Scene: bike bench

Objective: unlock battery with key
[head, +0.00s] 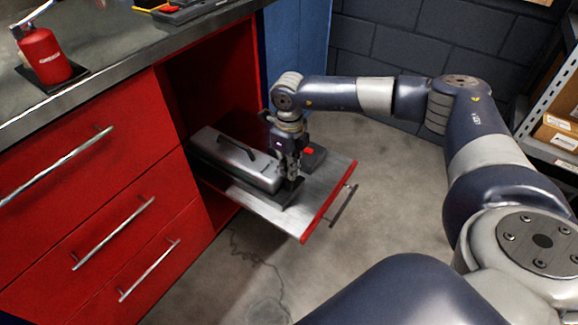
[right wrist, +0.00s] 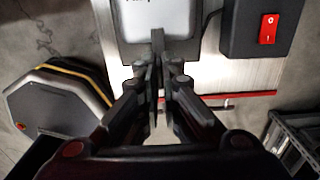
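The battery (head: 235,160), a long silver-grey case with a dark handle, lies on the pulled-out metal tray (head: 318,205). Its near end (right wrist: 160,18) shows at the top of the right wrist view. My right gripper (head: 290,182) points down at this end of the battery. In the right wrist view its fingers (right wrist: 158,65) are almost together, with a thin dark upright piece between their tips. I cannot tell surely whether this piece is the key; no key shows clearly elsewhere. The lock is hidden behind the fingers. My left gripper is not in view.
A black box with a red switch (right wrist: 268,28) stands on the tray beside the battery. The tray has a red front edge and a bar handle (head: 343,205). Red drawers (head: 90,160) stand left; a red bottle (head: 44,56) is on the bench. A shelf (head: 550,125) is at right.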

